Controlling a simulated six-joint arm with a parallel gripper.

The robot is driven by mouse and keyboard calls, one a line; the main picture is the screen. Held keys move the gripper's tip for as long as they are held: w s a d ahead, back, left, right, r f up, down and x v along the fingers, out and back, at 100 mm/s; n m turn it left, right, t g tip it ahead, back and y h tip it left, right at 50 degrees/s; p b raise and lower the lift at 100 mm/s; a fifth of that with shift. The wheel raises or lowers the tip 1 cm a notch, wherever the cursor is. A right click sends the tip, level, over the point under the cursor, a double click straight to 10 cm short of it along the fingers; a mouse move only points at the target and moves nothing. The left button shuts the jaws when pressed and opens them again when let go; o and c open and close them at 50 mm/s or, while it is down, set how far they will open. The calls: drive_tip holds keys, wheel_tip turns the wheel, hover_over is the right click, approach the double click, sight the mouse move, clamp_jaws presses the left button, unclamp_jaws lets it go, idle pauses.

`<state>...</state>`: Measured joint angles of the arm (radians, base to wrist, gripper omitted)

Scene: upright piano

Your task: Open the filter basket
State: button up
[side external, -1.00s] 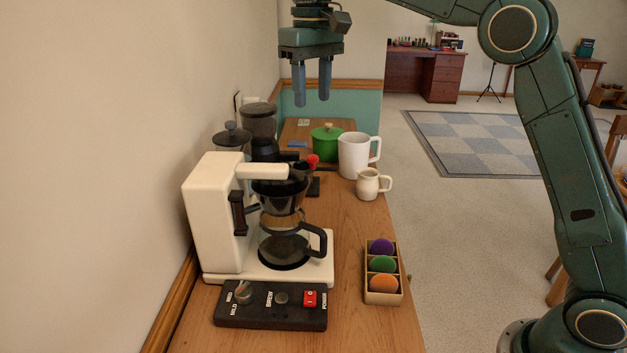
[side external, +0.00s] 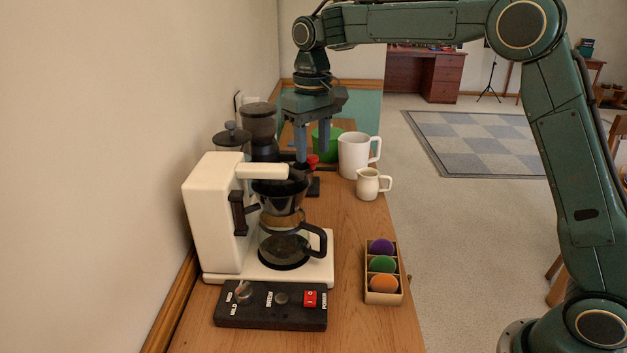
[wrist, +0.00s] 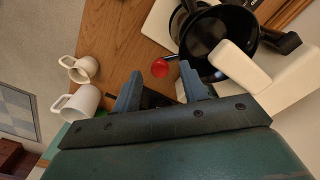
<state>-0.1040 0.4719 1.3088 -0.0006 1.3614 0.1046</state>
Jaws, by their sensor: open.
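The white coffee maker (side external: 215,215) stands on the counter. Its dark filter basket (side external: 280,195) sits under the white overhead arm (side external: 262,171), above the glass carafe (side external: 283,248). In the wrist view the basket (wrist: 215,42) shows as a black round bowl at upper right, partly covered by the white arm. A dark handle (wrist: 284,42) juts from its right side. My gripper (side external: 312,158) is open and empty, pointing down behind the basket in the side view. In the wrist view my gripper (wrist: 160,72) has its fingertips left of and below the basket, apart from it.
A red ball-shaped knob (wrist: 160,67) shows between my fingertips. A grinder (side external: 258,120), green pot (side external: 335,145), white mug (side external: 354,155) and small pitcher (side external: 368,184) stand close by. A box of colored pods (side external: 383,296) lies at front right.

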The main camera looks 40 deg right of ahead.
drive_tip(key=shift+f, duration=0.6)
drive_tip(key=shift+c, duration=0.4)
clamp_jaws()
